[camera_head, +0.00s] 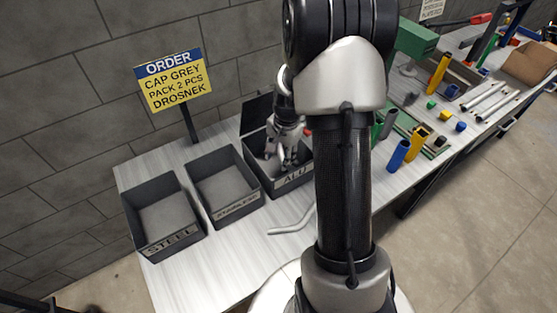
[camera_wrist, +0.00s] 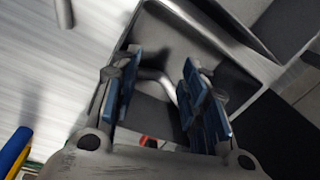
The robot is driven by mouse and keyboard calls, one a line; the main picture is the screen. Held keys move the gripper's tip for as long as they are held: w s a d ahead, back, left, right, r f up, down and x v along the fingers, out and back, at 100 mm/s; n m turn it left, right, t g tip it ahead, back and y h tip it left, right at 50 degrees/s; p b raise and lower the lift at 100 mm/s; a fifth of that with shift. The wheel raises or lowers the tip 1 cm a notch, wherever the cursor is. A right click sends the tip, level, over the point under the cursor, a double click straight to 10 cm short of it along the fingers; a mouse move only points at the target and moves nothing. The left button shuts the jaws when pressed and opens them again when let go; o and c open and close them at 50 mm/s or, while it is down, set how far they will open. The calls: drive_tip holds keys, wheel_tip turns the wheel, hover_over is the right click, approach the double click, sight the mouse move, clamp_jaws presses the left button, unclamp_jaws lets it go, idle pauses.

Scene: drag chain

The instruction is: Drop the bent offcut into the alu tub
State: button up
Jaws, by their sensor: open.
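A bent silver offcut (camera_wrist: 158,77) shows in the wrist view between my fingers, over the tub floor. My gripper (camera_wrist: 160,92) is open, its blue-padded fingers apart on either side of it. In the head view my gripper (camera_head: 281,158) reaches down into the dark grey alu tub (camera_head: 292,180), labelled ALU. The alu tub's rim also shows in the wrist view (camera_wrist: 235,60). Whether the offcut touches a finger or the floor I cannot tell. Another bent grey piece (camera_head: 288,226) lies on the table in front of the tubs; my arm may hide part of it.
The steel tub (camera_head: 172,243) and stainless tub (camera_head: 231,209) stand left of the alu tub and look empty. An order sign (camera_head: 173,80) stands behind them. Right of my arm are a blue cylinder (camera_head: 398,155), yellow parts and several silver tubes. The table's front left is clear.

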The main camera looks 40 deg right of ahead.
drive_tip(key=shift+r, duration=0.1)
wheel_tip(320, 180, up, 12)
drive_tip(key=s, duration=0.1)
drive_tip(key=shift+s+d, duration=0.2)
idle(0.4)
drive_tip(key=s+a+r+n+t, duration=0.1)
drive_tip(key=s+a+r+n, duration=0.5)
drive_tip(key=a+r, duration=0.45)
drive_tip(key=s+a+n+t, duration=0.2)
drive_tip(key=s+a+n, duration=0.6)
drive_tip(key=s, duration=0.5)
drive_tip(key=shift+a+r+n, duration=0.3)
drive_tip(key=shift+a, duration=0.55)
